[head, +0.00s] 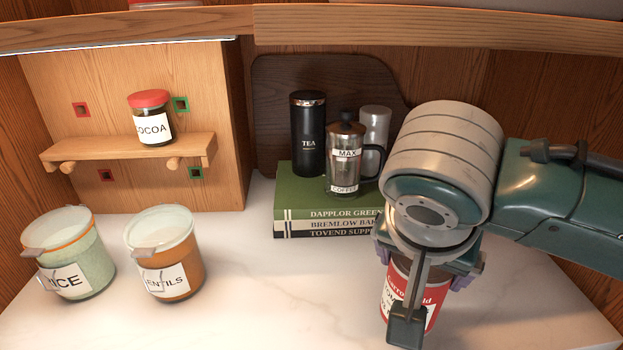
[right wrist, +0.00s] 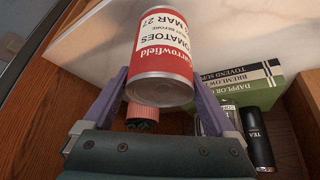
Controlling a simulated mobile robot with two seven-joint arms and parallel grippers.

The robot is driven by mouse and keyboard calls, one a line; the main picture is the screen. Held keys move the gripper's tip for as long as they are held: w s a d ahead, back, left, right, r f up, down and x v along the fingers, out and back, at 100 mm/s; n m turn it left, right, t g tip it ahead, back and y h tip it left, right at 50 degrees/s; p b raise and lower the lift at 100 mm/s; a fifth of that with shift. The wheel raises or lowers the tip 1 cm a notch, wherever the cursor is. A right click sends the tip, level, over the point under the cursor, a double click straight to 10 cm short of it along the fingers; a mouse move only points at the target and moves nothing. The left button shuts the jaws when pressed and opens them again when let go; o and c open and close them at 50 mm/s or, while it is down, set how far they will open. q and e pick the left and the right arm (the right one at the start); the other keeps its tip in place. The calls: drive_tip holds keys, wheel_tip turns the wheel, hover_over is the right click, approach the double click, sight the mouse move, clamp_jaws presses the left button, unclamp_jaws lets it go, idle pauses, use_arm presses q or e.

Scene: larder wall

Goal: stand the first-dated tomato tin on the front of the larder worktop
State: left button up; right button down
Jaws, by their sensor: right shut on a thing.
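A red and white tomato tin (head: 432,300) is held in my right gripper (head: 422,268) over the right front part of the pale marble worktop (head: 290,305). In the right wrist view the tin (right wrist: 167,50) sits between the purple fingers of the gripper (right wrist: 163,88), and its label reads tomatoes, best before, with a March date that looks like 27. In the head view my wrist hides the tin's top. I cannot tell whether its base touches the worktop. My left gripper is not in view.
A rice jar (head: 75,265) and a lentils jar (head: 165,255) stand at left. Green books (head: 325,210) at the back carry a tea canister (head: 307,135) and a coffee press (head: 344,165). A cocoa jar (head: 151,120) is on a small shelf (head: 130,155). The middle front worktop is clear.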

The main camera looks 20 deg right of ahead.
drive_tip(key=shift+w+d, duration=1.15)
drive_tip(key=shift+d, duration=0.05)
drive_tip(key=f, duration=0.3)
drive_tip(key=shift+w+d+f, duration=0.25)
drive_tip(key=shift+d, duration=0.05)
drive_tip(key=shift+f, duration=0.1)
unclamp_jaws()
